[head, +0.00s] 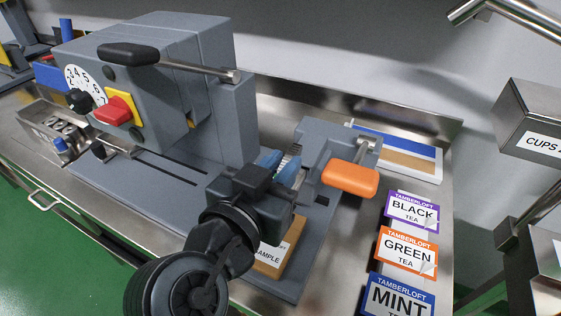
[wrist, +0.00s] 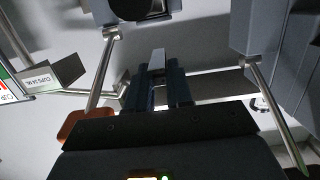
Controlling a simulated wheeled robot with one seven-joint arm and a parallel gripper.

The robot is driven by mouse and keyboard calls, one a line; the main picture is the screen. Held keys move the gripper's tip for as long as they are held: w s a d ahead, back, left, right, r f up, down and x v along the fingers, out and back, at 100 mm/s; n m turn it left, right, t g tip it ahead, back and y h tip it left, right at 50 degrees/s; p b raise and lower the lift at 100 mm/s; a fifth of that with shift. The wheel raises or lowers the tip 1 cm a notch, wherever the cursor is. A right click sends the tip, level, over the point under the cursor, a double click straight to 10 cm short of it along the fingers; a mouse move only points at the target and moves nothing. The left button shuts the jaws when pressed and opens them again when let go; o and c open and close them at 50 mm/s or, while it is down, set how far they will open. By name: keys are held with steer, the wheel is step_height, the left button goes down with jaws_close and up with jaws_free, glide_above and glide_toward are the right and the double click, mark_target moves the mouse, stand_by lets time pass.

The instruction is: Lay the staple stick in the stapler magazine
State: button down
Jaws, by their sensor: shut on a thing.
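My gripper (head: 279,168) has its blue fingers shut on a thin silvery strip, the staple stick (head: 292,152), beside the grey stapler (head: 315,130) with its orange lever (head: 350,178). In the wrist view the dark fingers of my gripper (wrist: 166,88) close on the staple stick (wrist: 157,63), whose silvery end sticks out beyond the tips. The orange lever (wrist: 82,127) shows at left there. The magazine is hard to make out behind my gripper and the stapler body. I cannot tell whether the stick touches it.
A tall grey machine (head: 170,80) with a dial and red knob stands left of my gripper. A brown sample packet (head: 275,258) lies below it. Black, green and mint tea packets (head: 408,250) lie at right. A blue-and-white tray (head: 425,152) stands behind the stapler.

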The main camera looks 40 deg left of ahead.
steer(key=shift+f+b, duration=1.5)
steer(key=shift+f, duration=0.5)
steer(key=c, duration=0.9)
jaws_free()
steer(key=shift+c, duration=0.2)
steer(key=b+v, duration=0.1)
steer(key=v, duration=0.6)
steer(key=shift+s, duration=0.4)
steer(key=shift+d, duration=0.15)
